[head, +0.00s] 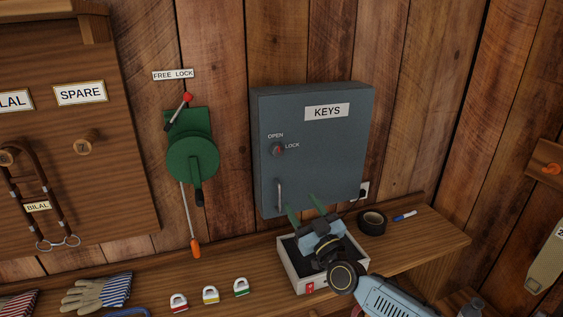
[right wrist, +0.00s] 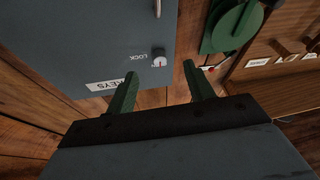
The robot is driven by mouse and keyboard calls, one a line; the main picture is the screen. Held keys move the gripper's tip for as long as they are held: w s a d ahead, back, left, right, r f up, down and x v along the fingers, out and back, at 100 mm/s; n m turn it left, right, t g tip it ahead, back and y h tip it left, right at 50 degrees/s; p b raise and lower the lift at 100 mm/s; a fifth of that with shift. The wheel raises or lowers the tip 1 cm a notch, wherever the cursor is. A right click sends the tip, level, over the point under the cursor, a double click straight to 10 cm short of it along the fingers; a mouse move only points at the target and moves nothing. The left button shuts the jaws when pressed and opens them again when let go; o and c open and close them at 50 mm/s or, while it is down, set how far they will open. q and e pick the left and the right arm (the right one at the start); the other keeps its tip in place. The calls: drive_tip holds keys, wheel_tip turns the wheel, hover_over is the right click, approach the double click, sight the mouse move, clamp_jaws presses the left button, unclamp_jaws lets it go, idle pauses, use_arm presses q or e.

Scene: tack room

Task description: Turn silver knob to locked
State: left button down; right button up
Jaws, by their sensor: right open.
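The silver knob (head: 278,149) is on the front of the grey-blue KEYS cabinet (head: 320,185), below the word OPEN and left of the word LOCK. It bears a red mark whose direction is too small to tell surely. My right gripper (head: 304,206) is open and empty, below and right of the knob, over the small box on the bench. In the right wrist view, the knob (right wrist: 158,59) shows upside down beyond the two green fingers (right wrist: 160,74), between their tips and apart from them. My left gripper is out of view.
A handle (head: 279,195) stands out from the cabinet below the knob. A green winch (head: 192,155) with levers hangs on its left. The bench holds an open box (head: 291,268), black tape (head: 372,222), a marker (head: 405,215), padlocks (head: 210,295) and gloves (head: 98,292).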

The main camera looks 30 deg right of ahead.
sight(279, 152)
use_arm(q)
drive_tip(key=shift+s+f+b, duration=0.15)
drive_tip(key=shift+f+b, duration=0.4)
drive_tip(key=shift+b, duration=0.1)
use_arm(e)
drive_tip(key=shift+t+h, duration=0.3)
drive_tip(key=w+r, duration=0.3)
drive_tip(key=w, duration=0.1)
drive_tip(key=w+d+r, duration=0.1)
drive_tip(key=w+r, duration=0.2)
drive_tip(key=w, duration=0.1)
drive_tip(key=w+r, duration=0.3)
drive_tip(key=w, duration=0.1)
drive_tip(key=shift+w+d, duration=0.15)
drive_tip(key=shift+d, duration=0.05)
drive_tip(key=c, duration=1)
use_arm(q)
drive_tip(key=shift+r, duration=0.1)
use_arm(e)
drive_tip(key=shift+o, duration=0.2)
drive_tip(key=shift+m, duration=0.4)
